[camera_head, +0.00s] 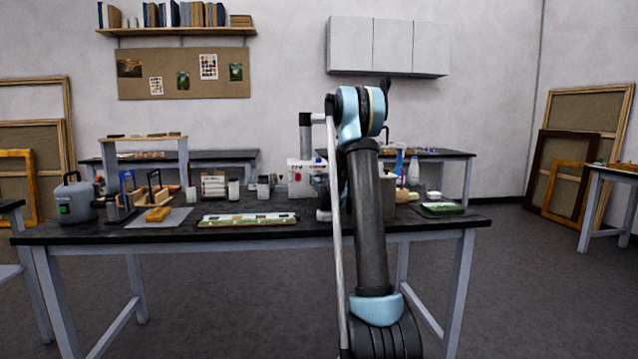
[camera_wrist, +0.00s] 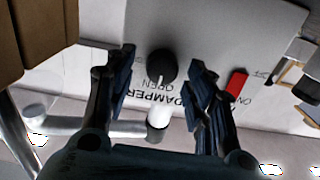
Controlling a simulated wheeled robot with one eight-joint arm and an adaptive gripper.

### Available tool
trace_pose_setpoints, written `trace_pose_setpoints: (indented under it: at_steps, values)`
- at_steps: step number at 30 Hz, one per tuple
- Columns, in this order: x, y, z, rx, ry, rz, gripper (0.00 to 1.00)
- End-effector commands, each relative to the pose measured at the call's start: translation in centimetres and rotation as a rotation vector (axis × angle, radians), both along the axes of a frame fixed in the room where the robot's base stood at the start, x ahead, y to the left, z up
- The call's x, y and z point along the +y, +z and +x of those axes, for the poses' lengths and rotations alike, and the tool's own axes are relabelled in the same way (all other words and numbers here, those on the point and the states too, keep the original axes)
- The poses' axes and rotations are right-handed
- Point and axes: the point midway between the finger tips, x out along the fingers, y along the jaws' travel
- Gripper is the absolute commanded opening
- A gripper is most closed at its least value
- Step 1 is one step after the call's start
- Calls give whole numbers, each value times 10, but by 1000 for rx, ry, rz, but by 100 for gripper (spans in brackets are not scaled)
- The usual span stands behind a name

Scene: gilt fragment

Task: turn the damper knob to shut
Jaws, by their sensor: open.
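The damper knob (camera_wrist: 161,65) is round and black with a white pointer mark. It sits on a light grey panel (camera_wrist: 225,35) in the wrist view. Its mark points down in the picture, towards the upside-down word OPEN, above the word DAMPER. My gripper (camera_wrist: 162,58) is open, with one dark finger to the left of the knob and one to the right. A gap shows on both sides; I see no contact. In the head view, a white box (camera_head: 301,178) with a red part stands on the bench behind my arm, which hides the gripper and the knob.
A red switch (camera_wrist: 237,83) marked ON sits right of the right finger. A grey tube with a white end (camera_wrist: 157,122) lies below the knob. The dark bench (camera_head: 270,232) holds a painted strip (camera_head: 247,219), jars and a grey canister (camera_head: 73,200).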

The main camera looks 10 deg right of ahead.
Motion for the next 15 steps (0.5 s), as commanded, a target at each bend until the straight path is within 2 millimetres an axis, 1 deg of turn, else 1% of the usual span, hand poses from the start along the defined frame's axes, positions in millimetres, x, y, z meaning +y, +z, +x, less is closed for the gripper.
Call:
trace_pose_setpoints:
  at_steps: [4, 12, 14, 15]
  values:
    - [0, 0, 7, 0, 0, 0, 50]
    - [0, 0, 8, 0, 0, 0, 50]
    - [0, 0, 8, 0, 0, 0, 36]
    - [0, 0, 8, 0, 0, 0, 27]
